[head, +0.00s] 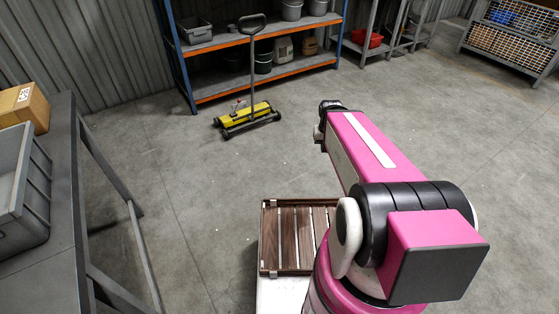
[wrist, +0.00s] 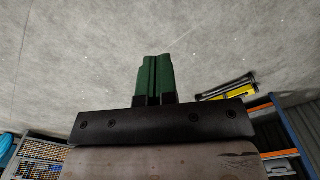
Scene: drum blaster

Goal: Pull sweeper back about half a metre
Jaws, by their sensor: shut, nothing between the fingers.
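The sweeper (head: 248,118) is a low yellow body on dark wheels with a tall grey handle ending in a black loop grip (head: 252,24). It stands upright on the floor in front of the shelving in the head view. Its yellow body also shows in the wrist view (wrist: 240,88), right of my fingers and partly hidden behind the gripper mount. My gripper (wrist: 155,60) has green fingers pressed together, shut and empty, apart from the sweeper. In the head view my pink arm points toward the back, right of the sweeper, and the fingers are hidden.
A blue and orange shelf (head: 262,87) with bins and buckets stands right behind the sweeper. A grey workbench (head: 75,180) with a crate (head: 22,190) and a cardboard box (head: 24,106) is at left. A mesh cage (head: 510,48) stands at far right. The middle floor is clear.

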